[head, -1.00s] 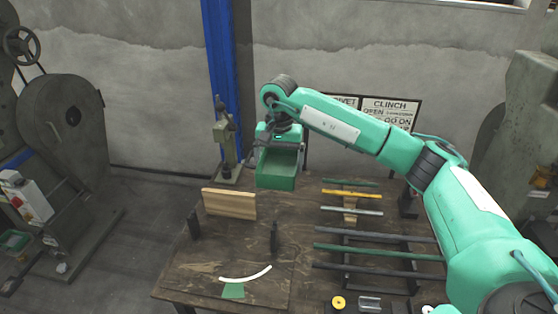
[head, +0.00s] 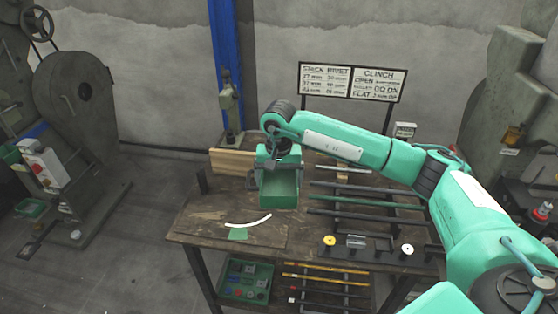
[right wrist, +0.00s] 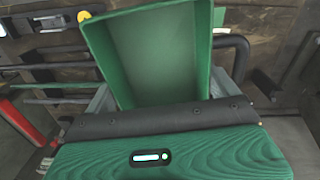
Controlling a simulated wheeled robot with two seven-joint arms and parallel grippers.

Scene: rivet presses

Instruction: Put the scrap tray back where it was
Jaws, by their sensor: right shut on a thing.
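The scrap tray is a green open box (head: 280,190) hanging in front of my right gripper (head: 278,163) in the head view. My right gripper is shut on it. In the right wrist view the tray (right wrist: 155,55) fills the upper middle; its inside looks empty, and its near edge is at the dark jaw (right wrist: 160,118). In the head view the tray shows in front of the workbench (head: 200,220), right of the wooden block (head: 232,162). I cannot tell its height above the top. A green patch (head: 238,234) lies on the bench beneath a white curved strip (head: 248,221). My left gripper is out of view.
Several dark bars lie on a rack (head: 370,203) at the bench's right. A yellow roll (head: 329,241) and a white roll (head: 407,249) sit near the front edge. A green bin (head: 247,281) is on the lower shelf. A sign (head: 352,82) and blue post (head: 224,60) stand behind.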

